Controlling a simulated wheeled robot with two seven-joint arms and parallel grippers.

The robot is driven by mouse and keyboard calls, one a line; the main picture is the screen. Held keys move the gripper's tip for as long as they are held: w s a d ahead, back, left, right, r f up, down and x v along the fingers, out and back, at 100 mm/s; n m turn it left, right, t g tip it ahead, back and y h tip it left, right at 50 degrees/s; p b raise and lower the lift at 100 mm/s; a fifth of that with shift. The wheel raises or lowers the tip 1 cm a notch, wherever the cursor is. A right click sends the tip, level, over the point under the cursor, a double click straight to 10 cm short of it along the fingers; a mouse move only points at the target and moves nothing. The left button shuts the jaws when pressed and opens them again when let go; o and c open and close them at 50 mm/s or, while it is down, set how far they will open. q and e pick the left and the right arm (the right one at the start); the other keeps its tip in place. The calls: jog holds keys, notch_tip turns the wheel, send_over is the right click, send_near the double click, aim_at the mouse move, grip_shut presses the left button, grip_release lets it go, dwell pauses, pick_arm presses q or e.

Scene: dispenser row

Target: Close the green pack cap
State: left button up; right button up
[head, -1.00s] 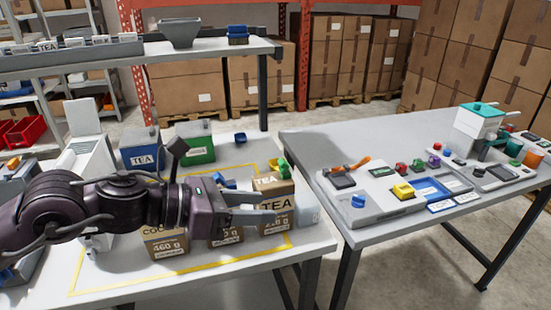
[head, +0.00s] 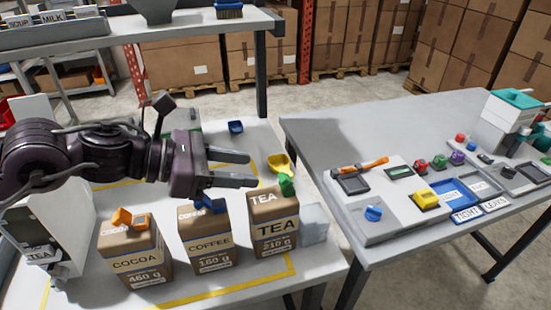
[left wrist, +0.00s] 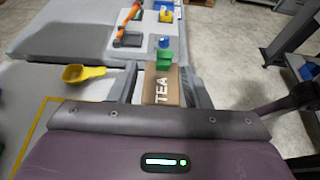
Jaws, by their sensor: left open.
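The green pack cap (head: 286,184) sits on top of the brown tea pack (head: 275,225), at the right end of a row of three packs. Its lid appears raised. The cap also shows in the left wrist view (left wrist: 164,60), above the tea pack (left wrist: 161,88). My left gripper (head: 251,169) is open and empty, its fingers pointing right, just left of the cap in the head view. In the left wrist view its fingers lie either side of the tea pack in the picture. I see no contact with the cap. My right gripper is not in view.
The coffee pack (head: 208,238) with a blue cap and the cocoa pack (head: 135,255) with an orange cap stand to the left. A yellow scoop (head: 279,163) lies behind the tea pack, and a clear block (head: 314,224) stands beside it. A second table is at right.

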aim_at(283, 175)
pick_arm(q)
jog(key=x, duration=0.2)
jog(key=p+x, duration=0.1)
jog(key=x, duration=0.3)
jog(key=shift+s+d+r+p, duration=0.2)
jog(key=shift+s+p, duration=0.1)
jog(key=shift+p, duration=0.1)
jog(key=shift+w+d+f, duration=0.1)
jog(key=shift+d+f, duration=0.1)
grip_shut()
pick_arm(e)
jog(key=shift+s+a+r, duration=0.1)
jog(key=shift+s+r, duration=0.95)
